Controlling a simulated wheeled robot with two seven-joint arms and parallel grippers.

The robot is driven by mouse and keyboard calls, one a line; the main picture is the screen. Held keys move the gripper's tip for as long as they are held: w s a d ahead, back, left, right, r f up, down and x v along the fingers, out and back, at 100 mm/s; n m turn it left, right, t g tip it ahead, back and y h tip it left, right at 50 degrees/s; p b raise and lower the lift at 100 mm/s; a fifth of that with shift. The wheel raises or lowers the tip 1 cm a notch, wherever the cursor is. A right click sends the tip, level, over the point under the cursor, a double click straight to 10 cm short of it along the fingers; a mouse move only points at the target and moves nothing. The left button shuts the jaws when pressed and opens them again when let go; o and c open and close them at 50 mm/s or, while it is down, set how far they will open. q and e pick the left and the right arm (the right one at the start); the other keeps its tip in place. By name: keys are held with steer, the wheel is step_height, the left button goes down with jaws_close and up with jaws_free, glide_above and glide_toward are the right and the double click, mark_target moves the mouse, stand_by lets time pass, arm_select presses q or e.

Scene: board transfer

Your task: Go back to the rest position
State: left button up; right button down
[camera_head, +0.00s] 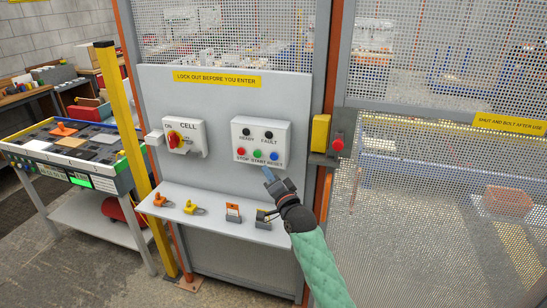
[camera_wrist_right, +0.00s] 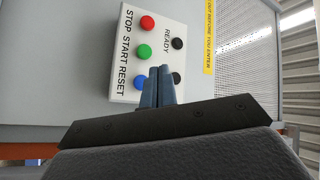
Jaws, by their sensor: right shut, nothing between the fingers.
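My right gripper (camera_head: 268,174) is in front of the grey panel, just below the white button box (camera_head: 262,126). Its blue fingers are together with nothing between them. In the right wrist view the shut fingers (camera_wrist_right: 158,88) overlap the lower part of the box (camera_wrist_right: 125,62) in the picture, beside the blue button (camera_wrist_right: 140,83). I cannot tell whether the fingertips touch the box. The box carries red, green and blue buttons below two black lamps labelled READY and FAULT. My left gripper is not in view.
Below, a shelf (camera_head: 225,217) holds several padlocks and tags. A yellow post (camera_head: 135,160) and mesh fence (camera_head: 440,190) flank the panel. A bench (camera_head: 70,150) stands left.

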stand_by(0.4)
